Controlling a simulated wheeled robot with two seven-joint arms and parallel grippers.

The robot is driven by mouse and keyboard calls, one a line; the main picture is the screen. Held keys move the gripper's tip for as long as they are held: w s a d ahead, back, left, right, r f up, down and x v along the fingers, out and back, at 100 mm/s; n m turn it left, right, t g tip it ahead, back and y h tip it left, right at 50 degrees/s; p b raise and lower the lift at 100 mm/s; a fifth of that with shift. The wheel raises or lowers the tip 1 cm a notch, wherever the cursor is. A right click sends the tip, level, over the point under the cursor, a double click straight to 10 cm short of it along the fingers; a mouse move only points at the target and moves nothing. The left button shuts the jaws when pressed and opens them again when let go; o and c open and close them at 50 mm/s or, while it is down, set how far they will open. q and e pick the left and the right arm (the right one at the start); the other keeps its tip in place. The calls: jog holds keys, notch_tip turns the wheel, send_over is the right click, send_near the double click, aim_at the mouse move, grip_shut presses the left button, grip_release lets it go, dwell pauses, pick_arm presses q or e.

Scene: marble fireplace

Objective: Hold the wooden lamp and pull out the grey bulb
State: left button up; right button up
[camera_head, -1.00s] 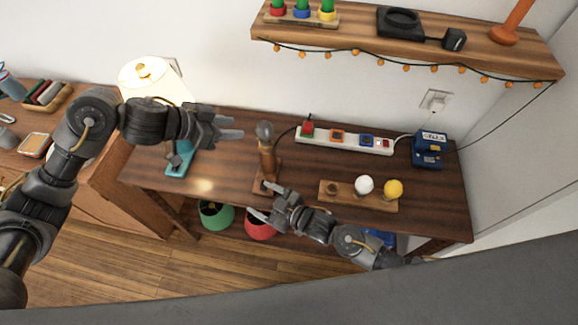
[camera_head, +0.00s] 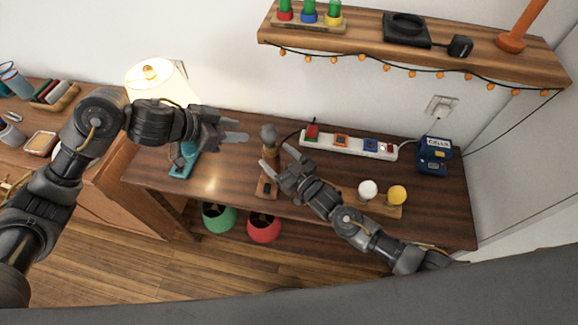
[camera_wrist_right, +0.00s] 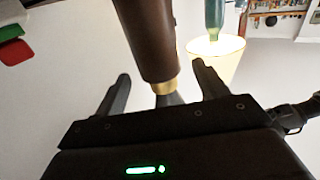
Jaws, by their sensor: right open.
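The wooden lamp (camera_head: 270,159) stands upright on the table, left of the middle, with the grey bulb (camera_head: 268,133) on top. My right gripper (camera_head: 275,158) is open, its fingers at either side of the lamp's upper part in the head view. In the right wrist view the lamp appears upside down; its brown stem (camera_wrist_right: 150,40) and brass collar lie between the two open fingers (camera_wrist_right: 164,85), with part of the grey bulb (camera_wrist_right: 169,99) behind the gripper body. No grip shows. My left gripper (camera_head: 240,130) is open and empty, left of the bulb and apart from it.
A lit teal lamp (camera_head: 182,165) stands to the left, behind my left arm. A wooden holder (camera_head: 384,209) with a white bulb (camera_head: 368,188) and a yellow bulb (camera_head: 397,194) is at right. A power strip (camera_head: 350,146) and blue box (camera_head: 434,155) lie behind.

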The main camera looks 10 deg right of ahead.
aim_at(268, 149)
jog(key=shift+x, duration=2.45)
jog(key=c, duration=1.4)
